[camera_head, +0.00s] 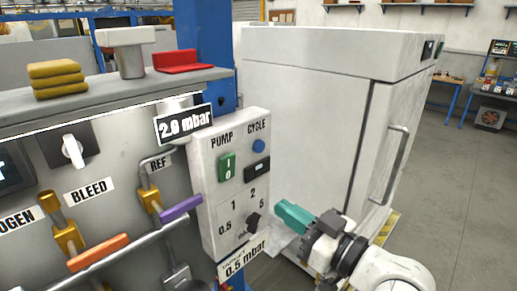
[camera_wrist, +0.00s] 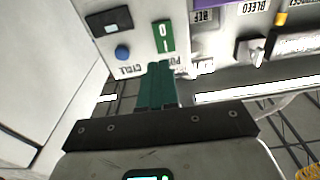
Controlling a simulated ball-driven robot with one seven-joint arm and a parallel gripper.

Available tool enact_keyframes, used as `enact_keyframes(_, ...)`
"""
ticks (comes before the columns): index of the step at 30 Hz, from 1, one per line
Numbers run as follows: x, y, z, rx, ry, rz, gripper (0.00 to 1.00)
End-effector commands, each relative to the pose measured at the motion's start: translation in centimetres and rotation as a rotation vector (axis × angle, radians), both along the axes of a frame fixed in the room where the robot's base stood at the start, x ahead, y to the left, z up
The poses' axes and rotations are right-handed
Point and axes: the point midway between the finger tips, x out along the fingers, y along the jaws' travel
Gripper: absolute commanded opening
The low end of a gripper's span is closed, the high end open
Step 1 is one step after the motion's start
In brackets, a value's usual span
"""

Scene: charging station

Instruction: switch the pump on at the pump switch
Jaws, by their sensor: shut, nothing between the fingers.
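The pump switch (camera_head: 227,167) is a green rocker marked I above 0, under the PUMP label on a pale control box (camera_head: 202,165). I cannot tell which side is pressed. My gripper (camera_head: 281,206) has teal fingers, shut and empty, pointing left toward the box. It shows to the right of the switch and lower, near the box's right edge. In the wrist view the scene is upside down; the shut fingers (camera_wrist: 160,66) end near the PUMP and CYCLE lettering, with the green switch (camera_wrist: 163,36) just beyond the tips. I cannot tell whether they touch the box.
Beside the switch are a blue CYCLE button (camera_head: 259,146) and a black rocker (camera_head: 257,169); below is a black target dial (camera_head: 253,222). A purple-handled lever (camera_head: 181,208) stands left of the box. A white cabinet (camera_head: 310,110) stands behind my gripper. Open floor lies right.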

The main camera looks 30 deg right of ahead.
Motion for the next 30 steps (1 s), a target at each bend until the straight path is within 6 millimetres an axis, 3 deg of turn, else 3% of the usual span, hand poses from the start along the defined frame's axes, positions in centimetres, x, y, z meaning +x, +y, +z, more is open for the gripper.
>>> enact_keyframes(2, 0.0, -0.3, 2.1, 0.001, -0.046, -0.002, 0.00)
enact_keyframes(6, 0.0, -0.3, 3.2, 0.002, -0.079, -0.001, 0.00)
enact_keyframes(19, 0.2, -0.3, 2.8, -0.001, -0.079, 0.001, 0.00)
enact_keyframes(30, 1.9, 0.3, 2.6, -0.005, -0.079, 0.004, 0.00)
